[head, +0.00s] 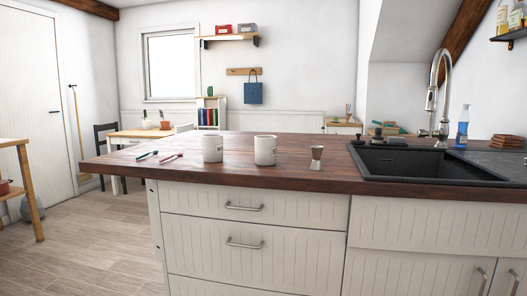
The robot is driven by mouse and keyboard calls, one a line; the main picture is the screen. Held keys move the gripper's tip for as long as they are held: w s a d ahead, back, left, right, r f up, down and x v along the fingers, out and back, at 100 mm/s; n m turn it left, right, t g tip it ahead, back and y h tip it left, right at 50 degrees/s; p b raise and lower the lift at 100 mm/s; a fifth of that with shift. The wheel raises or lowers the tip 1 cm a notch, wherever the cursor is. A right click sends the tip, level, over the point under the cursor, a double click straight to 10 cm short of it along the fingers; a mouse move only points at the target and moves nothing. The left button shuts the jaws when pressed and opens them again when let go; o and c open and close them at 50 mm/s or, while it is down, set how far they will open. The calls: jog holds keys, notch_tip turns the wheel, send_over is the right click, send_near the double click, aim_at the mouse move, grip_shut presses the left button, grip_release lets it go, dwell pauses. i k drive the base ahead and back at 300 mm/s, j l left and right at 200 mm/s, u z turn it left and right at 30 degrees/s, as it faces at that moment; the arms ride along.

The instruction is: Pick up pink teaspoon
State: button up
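The pink teaspoon (171,157) lies on the dark wooden countertop (290,178), near its left end. It is small in the head view. A teal utensil (147,155), similar in size, lies just to its left, apart from it. A white mug (212,149) stands upright to the right of the pink teaspoon. My gripper is not in the head view, so its state and its place relative to the teaspoon are hidden.
A second white mug (265,150) and a metal jigger-like cup (316,157) stand further right on the counter. A black sink (425,166) with a tall tap (437,95) is at the right. White drawers (250,222) front the counter. Open floor (95,245) lies at left.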

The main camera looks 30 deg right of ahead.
aim_at(168, 157)
jog(key=z, duration=0.2)
jog(key=i+j+z, duration=0.15)
jog(key=j+z, duration=0.3)
jog(key=i+j+z, duration=0.15)
jog(key=j+z, duration=0.25)
jog(key=l, duration=0.15)
